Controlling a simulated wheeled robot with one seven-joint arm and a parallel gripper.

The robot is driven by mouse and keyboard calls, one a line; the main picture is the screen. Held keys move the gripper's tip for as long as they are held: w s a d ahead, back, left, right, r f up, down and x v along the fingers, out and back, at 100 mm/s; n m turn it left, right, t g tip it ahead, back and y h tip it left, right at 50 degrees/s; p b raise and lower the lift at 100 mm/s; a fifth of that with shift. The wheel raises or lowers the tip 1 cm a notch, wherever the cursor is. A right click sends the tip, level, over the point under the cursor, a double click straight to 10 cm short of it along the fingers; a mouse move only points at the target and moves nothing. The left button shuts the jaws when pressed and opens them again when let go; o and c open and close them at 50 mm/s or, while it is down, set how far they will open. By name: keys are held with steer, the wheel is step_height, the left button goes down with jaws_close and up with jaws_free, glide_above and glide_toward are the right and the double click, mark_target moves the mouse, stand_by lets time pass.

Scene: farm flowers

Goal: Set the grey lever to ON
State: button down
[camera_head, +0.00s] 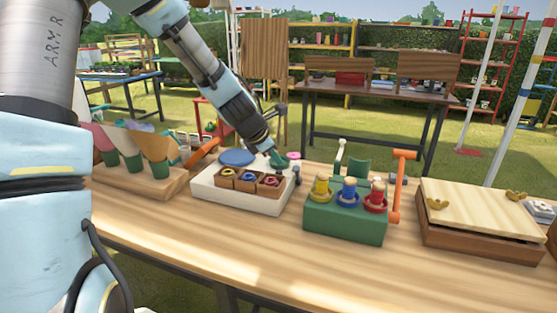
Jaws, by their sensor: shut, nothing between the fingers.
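My arm reaches down from the top left, and my gripper (279,158) is at its end, above the back right part of a white tray (238,200). The gripper is shut with nothing in it; its fingertips are small and partly hidden by the wrist. A small dark grey upright piece (297,174) stands at the tray's right edge, just right of my gripper; I cannot tell whether it is the grey lever. No ON mark can be read. A pale, bent-top handle (340,155) stands behind the green block, right of my gripper and apart from it.
A wooden box (480,215) sits right, a cone holder (140,180) left. The wooden table's front (270,255) is clear.

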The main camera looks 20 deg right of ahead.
mark_target(297, 176)
steer(key=p+x, duration=0.2)
steer(key=x, duration=0.6)
steer(key=shift+f, duration=0.1)
steer(key=shift+d, duration=0.15)
steer(key=shift+w+d, duration=0.1)
steer(key=shift+w, duration=0.05)
steer(key=shift+r, duration=0.25)
